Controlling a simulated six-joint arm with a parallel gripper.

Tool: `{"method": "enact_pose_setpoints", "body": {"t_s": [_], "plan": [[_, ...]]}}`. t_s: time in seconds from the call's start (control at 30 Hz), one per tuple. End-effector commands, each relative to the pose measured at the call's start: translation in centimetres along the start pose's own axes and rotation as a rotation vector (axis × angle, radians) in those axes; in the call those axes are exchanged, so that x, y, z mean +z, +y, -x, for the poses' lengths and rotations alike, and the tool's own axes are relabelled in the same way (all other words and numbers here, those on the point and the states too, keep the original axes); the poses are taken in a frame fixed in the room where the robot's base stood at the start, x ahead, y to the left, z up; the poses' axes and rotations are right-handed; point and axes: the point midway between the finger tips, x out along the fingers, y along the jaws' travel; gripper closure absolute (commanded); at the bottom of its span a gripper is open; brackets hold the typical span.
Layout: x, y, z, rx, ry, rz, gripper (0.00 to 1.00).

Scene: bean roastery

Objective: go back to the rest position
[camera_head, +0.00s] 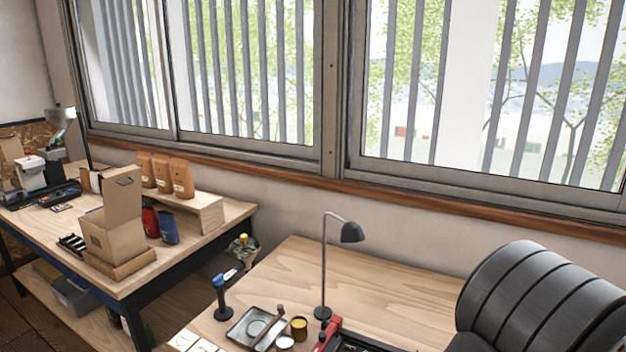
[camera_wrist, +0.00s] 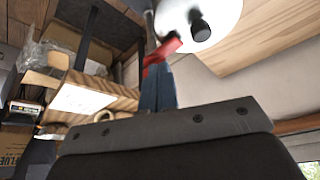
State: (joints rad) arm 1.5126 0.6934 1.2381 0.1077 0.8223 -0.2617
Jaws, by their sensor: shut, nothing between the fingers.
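My gripper (camera_wrist: 157,74) shows in the wrist view as two blue-grey fingers, pressed together and empty, beyond a dark bolted plate. A red piece (camera_wrist: 163,48) shows just past the fingertips; whether they touch it I cannot tell. My gripper cannot be made out in the head view.
An open cardboard box (camera_head: 108,236) stands on the left bench.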

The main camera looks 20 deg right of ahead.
Motion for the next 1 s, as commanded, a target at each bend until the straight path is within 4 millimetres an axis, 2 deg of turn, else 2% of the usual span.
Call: {"method": "enact_pose_setpoints", "body": {"t_s": [0.23,0.6,0.87,0.93,1.0], "plan": [[0.3,0.0,-0.7,0.000,0.000,0.000,1.00],[1.8,0.0,-4.3,0.000,0.000,-0.001,1.00],[2.1,-0.1,-4.8,-0.001,-0.004,0.000,0.99],[2.2,-0.4,-4.7,-0.004,-0.008,0.007,0.86],[2.8,-1.8,-4.2,-0.014,-0.022,0.038,0.72]]}}
